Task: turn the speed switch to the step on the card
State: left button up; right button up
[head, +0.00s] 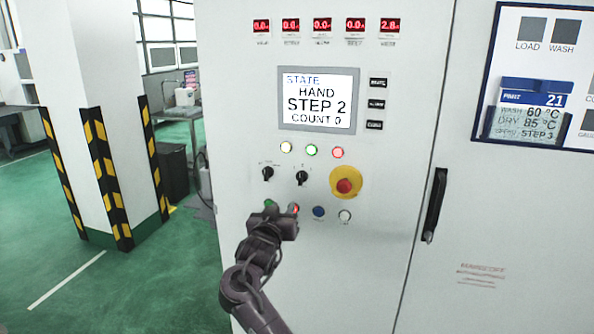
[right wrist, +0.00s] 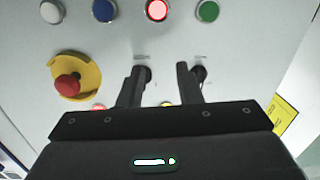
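Two black rotary switches, the left one (head: 267,173) and the right one (head: 302,177), sit on the white cabinet panel. Their labels are too small to read. The card (head: 532,112) at the right reads part 21, 60 °C, 85 °C, STEP 3. The display (head: 318,101) reads HAND, STEP 2, COUNT 0. My right gripper (head: 281,214) is below the switches, in front of the button row. In the right wrist view, turned upside down, its two fingers (right wrist: 160,72) are apart with nothing between them, partly covering both switches. My left gripper is out of view.
A red emergency stop (head: 344,186) on a yellow plate lies right of the switches. Blue (head: 319,212) and white (head: 345,216) buttons are below it; a lit red button (right wrist: 157,9) shows in the wrist view. A black door handle (head: 434,205) is farther right.

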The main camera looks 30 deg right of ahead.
jog(key=m+h, duration=0.1)
jog(key=m, duration=0.1)
send_near(300, 174)
jog(key=x, duration=0.2)
jog(key=shift+g, duration=0.3)
jog(key=p+x, duration=0.3)
jog(key=x, duration=0.4)
jog(key=shift+w+r, duration=0.1)
jog(key=shift+r, duration=0.1)
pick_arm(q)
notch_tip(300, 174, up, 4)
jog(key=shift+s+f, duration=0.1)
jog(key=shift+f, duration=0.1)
